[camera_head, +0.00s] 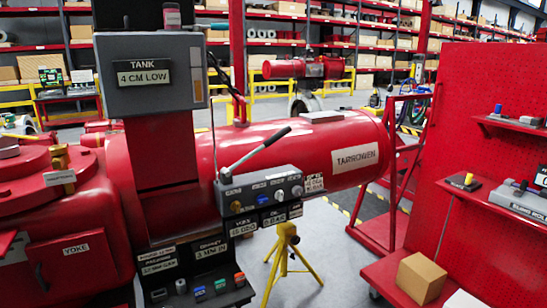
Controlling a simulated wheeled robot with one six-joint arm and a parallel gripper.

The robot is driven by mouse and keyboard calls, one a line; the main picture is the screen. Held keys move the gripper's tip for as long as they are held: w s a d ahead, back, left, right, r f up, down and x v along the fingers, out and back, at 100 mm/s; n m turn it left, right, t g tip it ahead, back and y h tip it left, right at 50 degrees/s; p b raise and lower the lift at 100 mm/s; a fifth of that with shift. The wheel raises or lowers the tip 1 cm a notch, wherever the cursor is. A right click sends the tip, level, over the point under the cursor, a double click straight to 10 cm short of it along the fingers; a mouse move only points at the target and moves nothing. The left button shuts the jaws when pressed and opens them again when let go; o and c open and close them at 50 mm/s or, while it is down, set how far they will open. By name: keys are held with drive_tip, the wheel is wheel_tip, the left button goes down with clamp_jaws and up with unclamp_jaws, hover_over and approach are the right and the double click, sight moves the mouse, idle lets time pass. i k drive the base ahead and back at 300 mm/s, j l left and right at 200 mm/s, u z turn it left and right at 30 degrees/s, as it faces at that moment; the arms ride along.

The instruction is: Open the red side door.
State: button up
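A red side door (82,268) marked "YOKE" sits on the red housing (25,215) at the lower left. It looks closed and flush with the housing. A dark handle (41,277) shows near its left edge. The lower part of the housing is cut off by the frame. My gripper is not in view.
A large red cylinder (250,150) marked "TARROWEN" runs right from the housing. A grey "TANK" display (150,100) and a lever panel (262,193) stand in front. A yellow tripod (285,245) is below. A red cart (390,275) is at right.

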sight(63, 268)
drive_tip(key=j+u, duration=0.2)
drive_tip(key=u, duration=1.45)
drive_tip(key=i+j+z, duration=0.65)
drive_tip(key=k+j, duration=0.05)
drive_tip(key=j, duration=0.05)
